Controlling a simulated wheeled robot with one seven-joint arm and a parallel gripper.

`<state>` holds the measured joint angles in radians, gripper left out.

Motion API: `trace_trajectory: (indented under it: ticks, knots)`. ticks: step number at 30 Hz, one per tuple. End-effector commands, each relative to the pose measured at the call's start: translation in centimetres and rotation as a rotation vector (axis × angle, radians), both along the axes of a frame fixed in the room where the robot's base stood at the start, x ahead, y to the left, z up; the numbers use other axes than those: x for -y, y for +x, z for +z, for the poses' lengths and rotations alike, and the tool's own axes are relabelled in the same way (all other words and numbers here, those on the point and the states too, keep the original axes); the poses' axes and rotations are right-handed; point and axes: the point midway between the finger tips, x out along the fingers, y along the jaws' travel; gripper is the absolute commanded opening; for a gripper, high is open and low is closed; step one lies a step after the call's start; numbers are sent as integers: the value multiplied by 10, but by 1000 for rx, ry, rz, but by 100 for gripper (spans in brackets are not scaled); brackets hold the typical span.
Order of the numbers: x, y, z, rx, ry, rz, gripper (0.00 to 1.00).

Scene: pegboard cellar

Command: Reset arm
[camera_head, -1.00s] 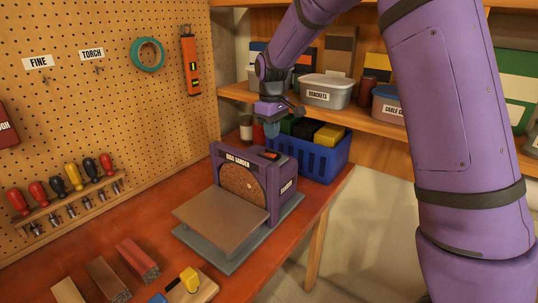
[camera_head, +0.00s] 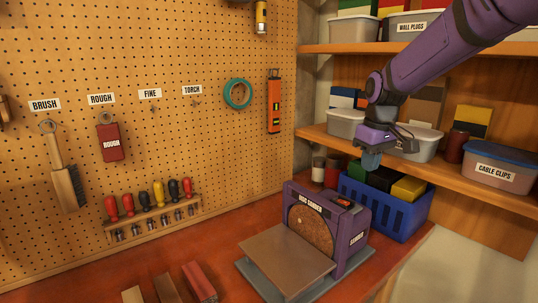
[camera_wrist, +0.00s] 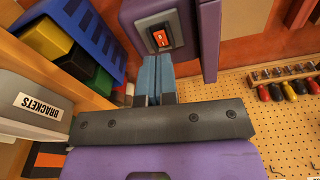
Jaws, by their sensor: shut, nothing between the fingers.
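My gripper (camera_head: 371,160) hangs from my purple arm at the right of the head view, pointing down. It is above and behind the disc sander, in front of the lower shelf. Its blue fingers (camera_wrist: 152,78) are together in the wrist view, with nothing between them. The purple disc sander (camera_head: 350,228) stands on the bench below, apart from the gripper. Its red switch also shows beyond the fingertips in the wrist view (camera_wrist: 160,38).
A blue crate (camera_head: 397,218) with coloured boxes stands close behind the sander. The lower shelf (camera_head: 470,172) holds grey bins near my gripper, one labelled brackets (camera_wrist: 38,106). The pegboard (camera_head: 210,60) at left carries a brush, a red block, tape and screwdrivers.

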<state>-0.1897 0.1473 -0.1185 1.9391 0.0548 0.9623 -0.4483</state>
Motion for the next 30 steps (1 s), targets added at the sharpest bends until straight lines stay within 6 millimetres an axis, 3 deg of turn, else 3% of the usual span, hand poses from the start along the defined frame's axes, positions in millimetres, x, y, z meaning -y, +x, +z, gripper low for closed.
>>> trace_trajectory:
  ticks: [6,14,24,30]
  knots:
    - [16,-66,41,74,30,-103,0]
    - [30,-144,68,160,58,-222,0]
    - [41,-244,72,274,88,-375,0]
    - [44,-286,62,328,100,-449,0]
